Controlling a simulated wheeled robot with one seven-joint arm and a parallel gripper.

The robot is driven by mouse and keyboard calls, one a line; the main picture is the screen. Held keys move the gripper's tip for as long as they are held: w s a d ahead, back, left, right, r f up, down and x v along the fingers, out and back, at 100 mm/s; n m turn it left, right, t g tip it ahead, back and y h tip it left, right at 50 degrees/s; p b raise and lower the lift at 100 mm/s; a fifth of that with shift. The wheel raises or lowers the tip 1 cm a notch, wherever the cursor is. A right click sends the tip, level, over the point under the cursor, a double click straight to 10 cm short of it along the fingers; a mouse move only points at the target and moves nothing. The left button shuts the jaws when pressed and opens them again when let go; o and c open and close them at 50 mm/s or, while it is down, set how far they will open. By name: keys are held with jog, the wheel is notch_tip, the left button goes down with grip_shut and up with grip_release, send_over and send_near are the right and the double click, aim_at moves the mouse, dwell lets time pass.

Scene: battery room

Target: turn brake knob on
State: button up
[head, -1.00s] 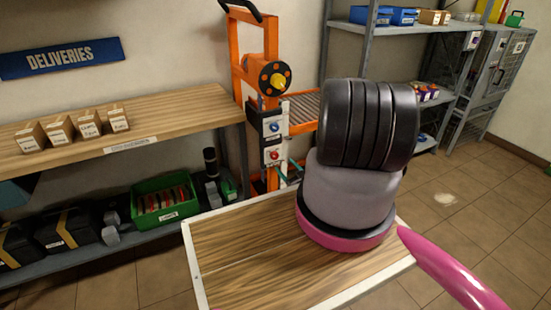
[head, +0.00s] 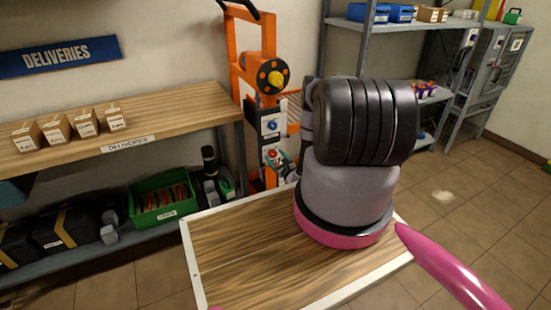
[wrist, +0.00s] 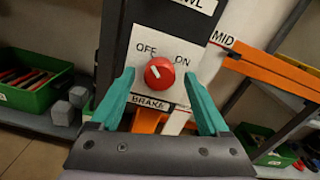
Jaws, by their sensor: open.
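The red brake knob (wrist: 159,72) sits on a white plate marked OFF at upper left, ON at upper right and BRAKE below. Its white mark points to the upper left, toward OFF. My gripper (wrist: 158,78) is open, with its two teal fingers on the left and right of the knob in the wrist view. Whether they touch it I cannot tell. In the head view, the red knob (head: 273,152) is on the orange machine's front panel, and my gripper (head: 283,164) is close to it, partly hidden by my arm.
A blue knob (head: 271,125) sits above the red one on the orange machine (head: 240,50). A wooden shelf (head: 190,115) with small boxes stands left, with a green bin (head: 164,212) below. An orange bar (wrist: 275,68) extends right of the panel. Tiled floor is clear at right.

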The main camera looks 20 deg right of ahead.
grip_shut()
jog(key=shift+m, duration=0.3)
jog(key=m, duration=0.4)
jog(key=shift+m, duration=0.3)
jog(key=m, duration=0.4)
jog(key=shift+s+f, duration=0.1)
jog(key=m, duration=0.4)
jog(key=shift+m, duration=2.3)
